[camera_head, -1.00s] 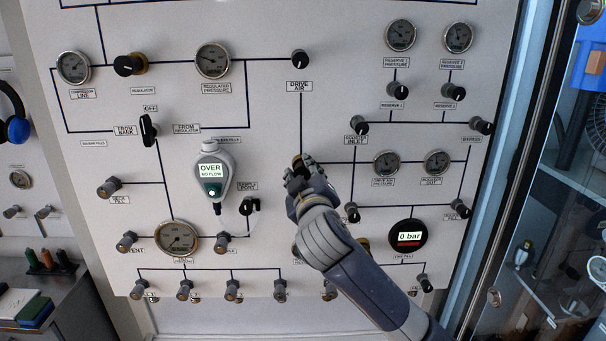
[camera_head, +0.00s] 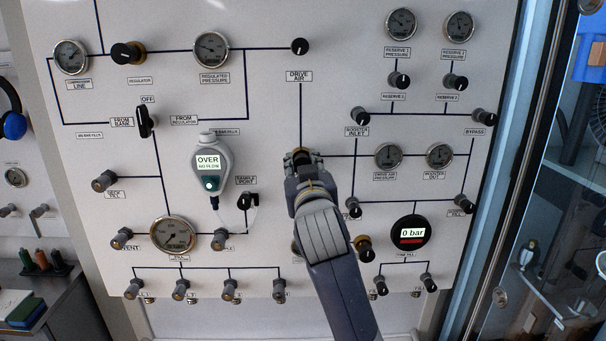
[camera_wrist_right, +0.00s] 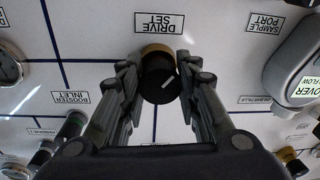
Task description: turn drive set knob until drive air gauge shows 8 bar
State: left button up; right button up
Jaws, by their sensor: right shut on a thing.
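The drive set knob (camera_wrist_right: 158,84) is black with a white pointer line and a brass collar. In the wrist view it sits below the upside-down "DRIVE SET" label (camera_wrist_right: 159,22). My right gripper (camera_wrist_right: 160,82) has one finger on each side of the knob and is shut on it. In the head view my right gripper (camera_head: 302,158) is at the panel's middle and mostly hides the knob. The drive air pressure gauge (camera_head: 389,156) is a small round dial right of my gripper; its needle is too small to read. My left gripper is not in view.
Booster inlet knob (camera_head: 360,115) is up and right of my gripper. A handheld meter (camera_head: 209,165) reading "OVER" hangs to the left. A black display (camera_head: 410,234) reads "0 bar" at lower right. Another brass-collared knob (camera_head: 365,247) is close to my forearm.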

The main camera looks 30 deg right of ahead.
jog(key=m+b, duration=0.1)
jog(key=m, duration=0.4)
jog(key=shift+h+b, duration=0.35)
jog(key=shift+h, duration=0.05)
jog(key=shift+m, duration=0.4)
jog(key=o, duration=1.1)
jog(key=shift+c, duration=0.2)
jog(key=shift+s+a, duration=0.1)
jog(key=v, duration=0.7)
jog(key=shift+s, duration=0.1)
dwell(1.2)
